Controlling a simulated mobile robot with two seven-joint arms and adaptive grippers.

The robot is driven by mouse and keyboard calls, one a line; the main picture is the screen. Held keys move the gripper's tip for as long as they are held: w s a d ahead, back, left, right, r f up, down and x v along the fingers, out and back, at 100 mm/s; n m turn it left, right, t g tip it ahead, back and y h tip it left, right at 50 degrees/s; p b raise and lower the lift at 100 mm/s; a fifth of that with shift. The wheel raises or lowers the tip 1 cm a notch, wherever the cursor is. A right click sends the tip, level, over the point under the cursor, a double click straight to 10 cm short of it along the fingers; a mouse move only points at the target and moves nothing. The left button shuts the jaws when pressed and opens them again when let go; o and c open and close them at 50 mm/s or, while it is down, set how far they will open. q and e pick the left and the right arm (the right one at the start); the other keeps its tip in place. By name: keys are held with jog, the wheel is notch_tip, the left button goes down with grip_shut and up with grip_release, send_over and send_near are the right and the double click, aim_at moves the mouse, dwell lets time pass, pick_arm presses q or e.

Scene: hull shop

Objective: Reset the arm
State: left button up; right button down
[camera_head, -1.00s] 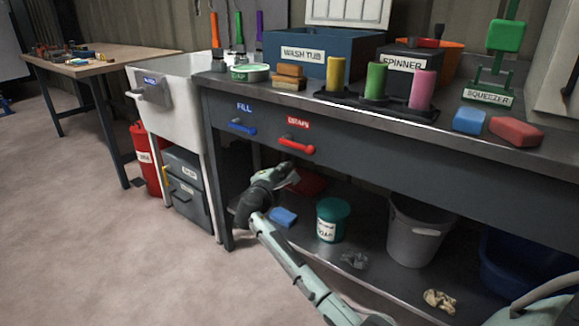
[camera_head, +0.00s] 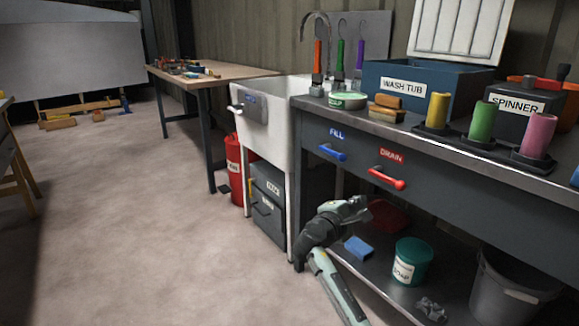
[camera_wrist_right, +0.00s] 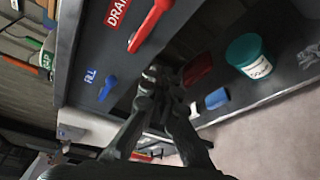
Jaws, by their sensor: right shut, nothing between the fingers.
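My right arm comes up from the bottom of the head view. Its gripper (camera_head: 358,208) is in front of the bench, below the red DRAIN handle (camera_head: 387,178) and above the lower shelf. In the right wrist view the fingers (camera_wrist_right: 166,80) are together and hold nothing. The red DRAIN handle (camera_wrist_right: 150,25) and the blue FILL handle (camera_wrist_right: 107,88) show beyond them there. The blue FILL handle (camera_head: 333,152) is left of the red one in the head view. My left gripper is in neither view.
The lower shelf holds a blue sponge (camera_head: 358,249), a teal bucket (camera_head: 411,261) and a grey bucket (camera_head: 508,292). A white sink (camera_head: 265,130), a grey cabinet (camera_head: 268,205) and a red cylinder (camera_head: 236,168) stand left of the bench. The floor (camera_head: 130,220) to the left is clear.

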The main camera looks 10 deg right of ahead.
jog(key=s+f+m+g+y, duration=0.4)
jog(key=s+f+m+y, duration=0.2)
jog(key=s+f, duration=1.5)
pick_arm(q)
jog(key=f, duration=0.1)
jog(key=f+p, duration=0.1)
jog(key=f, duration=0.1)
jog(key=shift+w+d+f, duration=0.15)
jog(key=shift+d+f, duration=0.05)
pick_arm(e)
jog(key=s+a+f+m+g+y, duration=0.1)
jog(key=s+f, duration=0.3)
jog(key=s, duration=0.4)
jog(key=s+a+f+m+g+y, duration=0.2)
jog(key=s+a+f+m+y, duration=0.2)
jog(key=s, duration=0.5)
jog(key=shift+s+a+f+g, duration=0.15)
jog(key=shift+a+f+g, duration=0.15)
jog(key=shift+a+f, duration=0.1)
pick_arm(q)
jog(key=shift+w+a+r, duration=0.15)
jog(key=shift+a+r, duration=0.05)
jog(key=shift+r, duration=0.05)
pick_arm(e)
jog(key=shift+d, duration=0.1)
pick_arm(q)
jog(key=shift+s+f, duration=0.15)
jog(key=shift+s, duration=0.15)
